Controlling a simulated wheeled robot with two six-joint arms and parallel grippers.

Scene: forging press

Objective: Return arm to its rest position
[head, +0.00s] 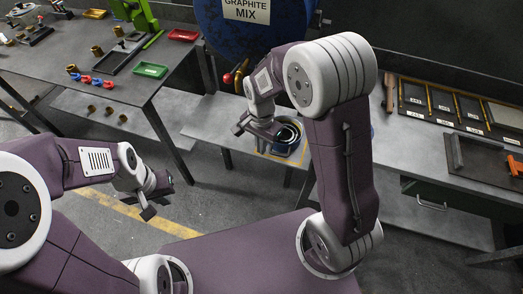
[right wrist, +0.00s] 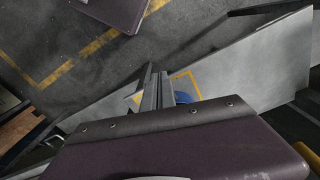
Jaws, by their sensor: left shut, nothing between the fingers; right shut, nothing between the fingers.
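My left gripper (head: 150,203) is shut and empty, held low above the floor near the yellow floor line, left of my purple base. My right gripper (head: 246,125) is shut and empty. In the head view it is beside a dark round pan (head: 284,138) that stands inside a yellow marked square on the low grey bench. In the right wrist view my right fingers (right wrist: 158,88) point over the bench, with a blue part (right wrist: 184,97) and the yellow marking partly hidden behind them.
A blue drum (head: 262,30) labelled "GRAPHITE MIX" stands above the low bench. The left table (head: 60,60) carries red and green trays and several small parts. The right bench (head: 420,150) holds a tool rack and a dark tray. Open floor (head: 215,205) lies between them.

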